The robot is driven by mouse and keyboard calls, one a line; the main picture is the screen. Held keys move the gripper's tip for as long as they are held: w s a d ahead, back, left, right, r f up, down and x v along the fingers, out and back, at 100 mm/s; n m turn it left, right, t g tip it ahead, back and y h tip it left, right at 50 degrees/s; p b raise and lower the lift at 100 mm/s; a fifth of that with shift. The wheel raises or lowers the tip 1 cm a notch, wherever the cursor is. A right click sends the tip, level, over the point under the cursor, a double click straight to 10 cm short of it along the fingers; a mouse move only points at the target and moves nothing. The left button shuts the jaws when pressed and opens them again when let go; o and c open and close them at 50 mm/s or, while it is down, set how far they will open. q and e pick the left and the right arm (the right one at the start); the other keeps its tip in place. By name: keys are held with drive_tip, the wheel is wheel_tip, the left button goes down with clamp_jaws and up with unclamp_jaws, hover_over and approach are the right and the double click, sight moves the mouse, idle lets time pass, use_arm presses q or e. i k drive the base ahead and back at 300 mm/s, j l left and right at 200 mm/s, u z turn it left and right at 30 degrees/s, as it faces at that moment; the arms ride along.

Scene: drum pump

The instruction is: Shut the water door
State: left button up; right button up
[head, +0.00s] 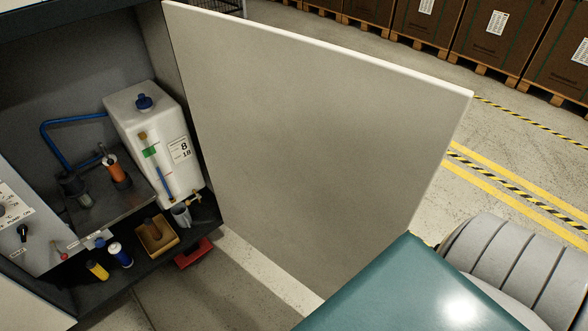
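The water door (310,140) is a large flat light-grey panel. It stands wide open, swung out to the right of a dark cabinet (60,55), with its hinge side along the cabinet's right edge. Its free edge is toward the right of the head view, and part of its lower right corner is hidden behind a teal body part of mine. Inside the cabinet is a white tank (155,140) with a blue cap and a label reading 8 and 18. Neither of my grippers is in view.
The cabinet's lower shelf holds a yellow bottle (97,270), a blue-and-white bottle (119,254), a brown bin (156,236) and a grey cup (181,214). Boxes on pallets (495,40) stand behind. Open floor lies right of the door.

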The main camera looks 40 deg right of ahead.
sight(318, 156)
drive_tip(key=k+l+u, duration=0.25)
drive_tip(key=k+l, duration=0.15)
drive_tip(key=l, duration=0.25)
drive_tip(key=k+l+u, duration=0.25)
drive_tip(key=k+l, duration=0.25)
drive_tip(key=l+u, duration=0.25)
drive_tip(key=l, duration=0.55)
drive_tip(key=k+l+u, duration=0.2)
drive_tip(key=l, duration=0.6)
drive_tip(key=i+l, duration=0.15)
drive_tip(key=l, duration=0.25)
drive_tip(key=i+l+u, duration=0.1)
drive_tip(key=l, duration=0.3)
drive_tip(key=i+l, duration=0.2)
drive_tip(key=l, duration=0.2)
drive_tip(key=u, duration=0.05)
